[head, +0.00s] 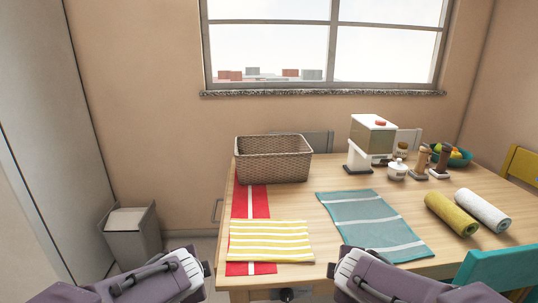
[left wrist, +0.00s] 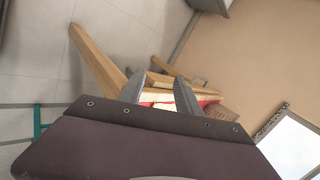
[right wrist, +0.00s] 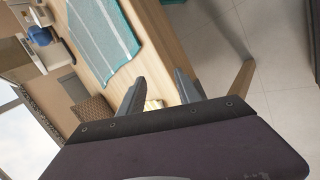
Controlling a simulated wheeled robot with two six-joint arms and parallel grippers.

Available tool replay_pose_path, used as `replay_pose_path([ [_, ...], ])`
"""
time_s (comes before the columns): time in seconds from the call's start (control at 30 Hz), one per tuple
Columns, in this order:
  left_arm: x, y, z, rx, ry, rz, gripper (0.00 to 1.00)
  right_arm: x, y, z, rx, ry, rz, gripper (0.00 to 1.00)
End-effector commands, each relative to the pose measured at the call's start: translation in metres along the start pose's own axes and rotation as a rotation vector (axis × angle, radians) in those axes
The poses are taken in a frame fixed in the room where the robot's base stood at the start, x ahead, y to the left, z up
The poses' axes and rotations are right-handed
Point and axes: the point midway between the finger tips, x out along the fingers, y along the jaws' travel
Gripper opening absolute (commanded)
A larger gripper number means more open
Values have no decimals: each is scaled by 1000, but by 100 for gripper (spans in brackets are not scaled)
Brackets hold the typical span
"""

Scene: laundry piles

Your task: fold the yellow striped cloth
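The yellow and white striped cloth (head: 270,241) lies flat near the front left of the wooden table, across a red cloth (head: 250,203) with a white stripe. My left gripper (head: 208,269) is left of the cloth's near end, apart from it. My right gripper (head: 333,270) is to the right of its near corner, also apart. In the left wrist view my left gripper (left wrist: 163,88) has its fingers apart with nothing between them.
A wicker basket (head: 272,160) stands on the red cloth's far end. A teal striped cloth (head: 374,224) lies to the right. Rolled yellow (head: 452,214) and white (head: 482,210) towels lie farther right. A dispenser (head: 371,142) stands behind. A teal chair (head: 500,270) is at front right.

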Motion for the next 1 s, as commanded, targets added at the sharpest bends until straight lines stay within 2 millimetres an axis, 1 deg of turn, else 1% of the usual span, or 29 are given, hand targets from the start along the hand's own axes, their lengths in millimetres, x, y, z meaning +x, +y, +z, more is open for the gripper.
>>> replay_pose_path([
  [0.03, 14, 27, 24, -124, -60, 89, 40, 14, -30, 21, 130, -51, -95, 40],
  [0.07, 19, 44, 35, -209, -92, 141, 40, 19, -47, 30, 219, -79, -149, 40],
  [0.1, 24, 67, 47, -324, -134, 206, 40, 24, -71, 41, 340, -116, -217, 40],
  [0.17, 27, 100, 61, -502, -198, 296, 40, 27, -106, 51, 529, -174, -311, 40],
  [0.2, 26, 122, 67, -624, -242, 351, 40, 26, -127, 55, 659, -214, -369, 40],
  [0.27, 23, 151, 70, -800, -304, 425, 40, 23, -157, 56, 850, -275, -446, 40],
  [0.3, 19, 167, 69, -909, -340, 465, 40, 19, -173, 52, 967, -310, -489, 40],
  [0.37, 12, 187, 62, -1073, -387, 514, 40, 12, -192, 44, 1145, -359, -539, 40],
  [0.4, 8, 193, 56, -1196, -415, 533, 40, 8, -198, 38, 1284, -392, -558, 40],
  [0.47, -18, 168, 54, -1199, -414, 525, 40, -18, -172, 37, 1291, -393, -549, 40],
  [0.67, -70, 122, 48, -1192, -411, 524, 40, -70, -126, 36, 1283, -390, -548, 40],
  [0.77, -102, 93, 44, -1191, -410, 524, 40, -102, -97, 35, 1282, -389, -548, 40],
  [0.8, -118, 80, 43, -1191, -410, 523, 40, -118, -84, 35, 1282, -389, -548, 40],
  [0.9, -154, 48, 39, -1190, -410, 523, 40, -154, -52, 34, 1281, -388, -548, 40],
  [1.0, -178, 27, 36, -1189, -410, 523, 40, -178, -30, 33, 1280, -388, -548, 40],
])
